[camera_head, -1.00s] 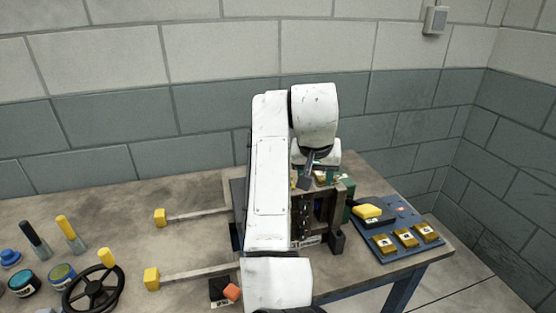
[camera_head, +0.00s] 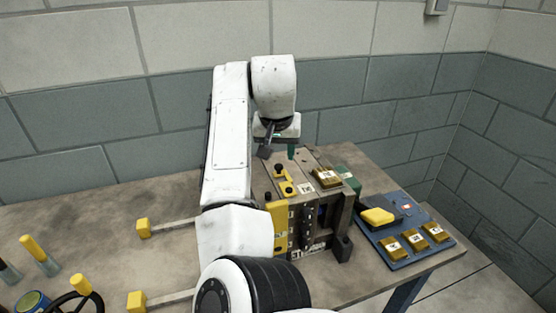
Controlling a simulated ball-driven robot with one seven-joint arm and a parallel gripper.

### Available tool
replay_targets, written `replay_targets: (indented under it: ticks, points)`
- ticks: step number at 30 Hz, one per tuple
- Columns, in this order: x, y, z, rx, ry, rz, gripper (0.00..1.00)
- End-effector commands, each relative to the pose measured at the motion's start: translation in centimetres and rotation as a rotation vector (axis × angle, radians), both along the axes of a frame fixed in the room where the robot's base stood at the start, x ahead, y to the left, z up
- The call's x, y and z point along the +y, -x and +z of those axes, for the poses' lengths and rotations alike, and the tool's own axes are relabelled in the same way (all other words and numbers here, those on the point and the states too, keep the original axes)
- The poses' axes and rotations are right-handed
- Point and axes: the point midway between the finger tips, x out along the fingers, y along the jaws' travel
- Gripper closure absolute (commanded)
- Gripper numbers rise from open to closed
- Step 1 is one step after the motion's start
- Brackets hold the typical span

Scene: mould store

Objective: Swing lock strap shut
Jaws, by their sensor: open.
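The mould block (camera_head: 312,225) stands on the bench, right of centre, in the head view. A yellow strap-like plate (camera_head: 279,226) stands upright on its left front side. A smaller yellow piece with black knobs (camera_head: 286,188) lies on its top. I cannot tell for sure which of these is the lock strap, nor whether it is shut. My gripper (camera_head: 278,153) is open above the back left of the block, apart from the yellow parts. My arm hides the bench and whatever lies left of the block.
A brass-coloured block (camera_head: 326,177) sits on top of the mould. To the right is a blue panel (camera_head: 408,255) with a yellow pad (camera_head: 377,216) and several brass tags. Yellow-ended rods (camera_head: 143,228) and a black handwheel (camera_head: 75,306) are at left. A wall closes the back.

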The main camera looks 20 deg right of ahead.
Motion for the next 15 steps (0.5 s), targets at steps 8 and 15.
replay_targets:
  ticks: [8,15]
  points:
    - [-0.6,-1.4,-3.7,0.002,0.002,0.0,0.49]
    - [-0.8,-1.7,-4.6,0.0,0.001,0.0,0.49]
